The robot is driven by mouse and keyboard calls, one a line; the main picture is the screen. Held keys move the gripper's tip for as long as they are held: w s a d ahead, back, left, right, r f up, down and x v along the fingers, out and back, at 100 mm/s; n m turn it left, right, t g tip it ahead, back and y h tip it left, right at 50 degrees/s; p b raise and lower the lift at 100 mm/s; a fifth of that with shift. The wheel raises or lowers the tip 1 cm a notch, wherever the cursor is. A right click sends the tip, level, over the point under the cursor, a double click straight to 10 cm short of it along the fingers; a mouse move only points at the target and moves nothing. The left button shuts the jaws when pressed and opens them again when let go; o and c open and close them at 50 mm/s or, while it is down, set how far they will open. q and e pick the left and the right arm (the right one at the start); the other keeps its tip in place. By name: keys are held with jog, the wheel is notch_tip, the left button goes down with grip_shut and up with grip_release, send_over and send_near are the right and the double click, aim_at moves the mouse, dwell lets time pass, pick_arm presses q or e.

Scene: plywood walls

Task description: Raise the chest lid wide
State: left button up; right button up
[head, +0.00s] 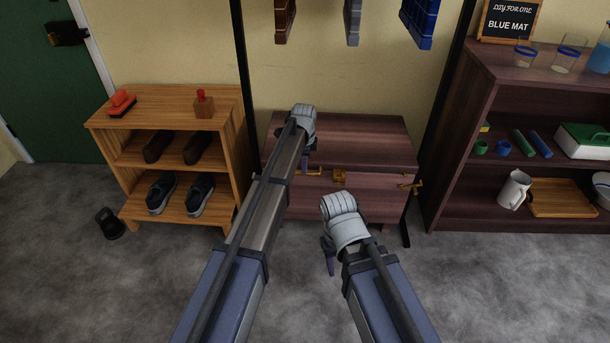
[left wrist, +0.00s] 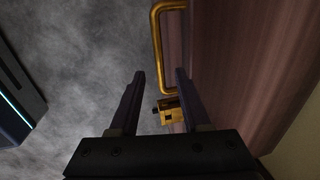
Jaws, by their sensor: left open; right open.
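A dark red-brown wooden chest (head: 375,205) stands against the back wall, its flat lid (head: 365,135) down. A brass latch (head: 339,177) sits on its front, with a brass handle (head: 313,172) to the left, partly hidden by my left arm. The left wrist view shows the handle (left wrist: 156,45) and a brass fitting (left wrist: 171,112). My left gripper (head: 304,160) is at the chest's upper front edge. Its open fingers (left wrist: 160,80) frame the handle's near end; contact cannot be told. My right gripper (head: 329,265) is open and empty in front of the chest, lower down.
A light wooden shoe rack (head: 185,167) stands left of the chest. A dark shelf (head: 450,135) with cups and a cutting board (head: 560,198) stands to the right. Black upright posts (head: 242,70) flank the chest. A kettlebell-like black object (head: 109,223) lies on the grey floor.

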pick_arm(q)
jog(key=f+b, duration=0.1)
jog(key=f, duration=0.1)
jog(key=f+b, duration=0.1)
jog(key=shift+w+f+b, duration=0.35)
grip_shut()
dwell(1.2)
